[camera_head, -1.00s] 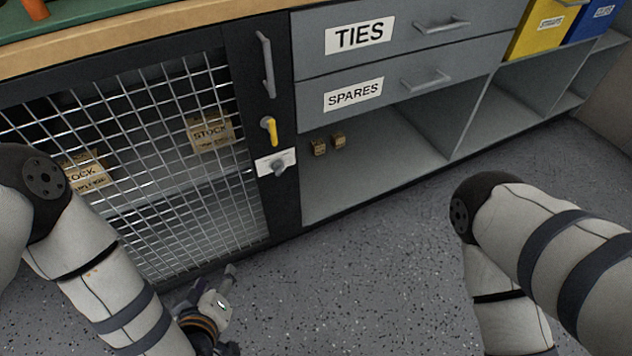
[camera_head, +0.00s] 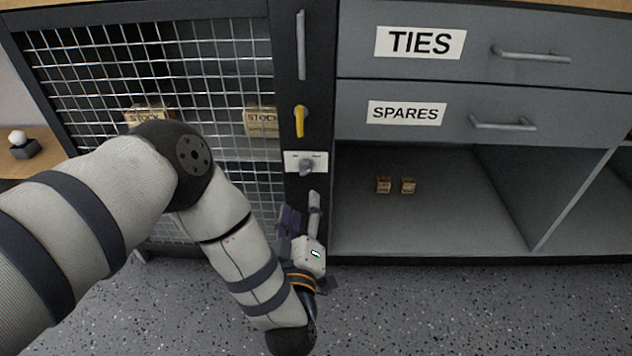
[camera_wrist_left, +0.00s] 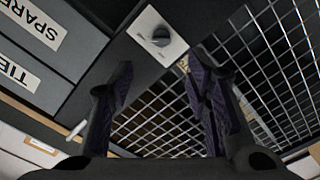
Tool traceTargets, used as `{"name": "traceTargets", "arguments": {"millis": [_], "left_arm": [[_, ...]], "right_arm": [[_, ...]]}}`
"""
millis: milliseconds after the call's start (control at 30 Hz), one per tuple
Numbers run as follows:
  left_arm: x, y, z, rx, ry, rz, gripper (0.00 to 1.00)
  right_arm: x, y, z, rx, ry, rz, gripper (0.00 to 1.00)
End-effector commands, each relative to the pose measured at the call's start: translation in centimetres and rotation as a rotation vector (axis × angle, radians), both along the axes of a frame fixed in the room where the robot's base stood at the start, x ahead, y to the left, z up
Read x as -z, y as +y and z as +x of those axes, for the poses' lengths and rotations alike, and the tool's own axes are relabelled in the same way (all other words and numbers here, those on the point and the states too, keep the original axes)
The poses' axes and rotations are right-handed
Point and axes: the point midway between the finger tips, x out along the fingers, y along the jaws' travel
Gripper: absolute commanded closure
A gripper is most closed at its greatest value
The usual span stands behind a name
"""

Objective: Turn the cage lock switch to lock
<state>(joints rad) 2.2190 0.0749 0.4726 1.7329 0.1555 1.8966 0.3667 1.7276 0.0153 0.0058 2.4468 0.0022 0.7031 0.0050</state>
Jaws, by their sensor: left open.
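The cage lock switch (camera_head: 306,165) is a grey knob on a white plate, on the dark frame post right of the mesh door. In the left wrist view the knob (camera_wrist_left: 161,37) shows on its plate at the top, beyond the fingertips and touching neither. My left gripper (camera_head: 302,208) is open and empty, just below the switch in the head view. Its two dark fingers (camera_wrist_left: 160,80) stand wide apart in the left wrist view. The plate's lettering is too small to read. A yellow handle (camera_head: 300,121) sits above the switch. My right gripper is not in view.
The mesh cage door (camera_head: 190,60) is at the left with STOCK boxes (camera_head: 262,121) behind it. A vertical bar handle (camera_head: 301,45) is above.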

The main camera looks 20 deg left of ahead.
Motion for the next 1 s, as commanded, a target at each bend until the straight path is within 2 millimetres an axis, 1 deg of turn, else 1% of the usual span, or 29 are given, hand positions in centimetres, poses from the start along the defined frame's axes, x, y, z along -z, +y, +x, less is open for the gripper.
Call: {"name": "traceTargets", "arguments": {"millis": [200, 300, 400, 500, 567, 800, 867, 900, 1000], "left_arm": [[0.6, 1.6, 5.3, -0.002, 0.001, 0.002, 0.56], [0.6, 2.3, 7.5, -0.002, 0.003, 0.001, 0.56], [0.5, 2.7, 9.2, -0.001, 0.004, 0.001, 0.56], [0.3, 3.0, 10.1, 0.0, 0.004, 0.002, 0.56], [0.2, 3.1, 10.4, 0.001, 0.005, 0.002, 0.56], [0.0, 3.1, 10.5, 0.001, 0.004, 0.002, 0.56], [0.0, 3.1, 10.5, 0.001, 0.004, 0.002, 0.7], [0.0, 3.1, 10.5, 0.001, 0.004, 0.002, 0.79], [0.1, 3.1, 10.5, 0.001, 0.004, 0.002, 1.0]], "right_arm": [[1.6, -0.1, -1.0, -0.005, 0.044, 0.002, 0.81], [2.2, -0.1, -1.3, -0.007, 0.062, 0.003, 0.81], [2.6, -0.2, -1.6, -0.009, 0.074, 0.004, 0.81], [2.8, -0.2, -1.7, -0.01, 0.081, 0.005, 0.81], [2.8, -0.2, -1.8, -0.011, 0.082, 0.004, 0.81], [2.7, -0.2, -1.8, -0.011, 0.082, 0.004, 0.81], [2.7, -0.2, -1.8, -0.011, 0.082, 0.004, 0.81], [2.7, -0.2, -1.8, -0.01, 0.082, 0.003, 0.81], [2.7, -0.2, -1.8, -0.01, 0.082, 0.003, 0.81]]}}
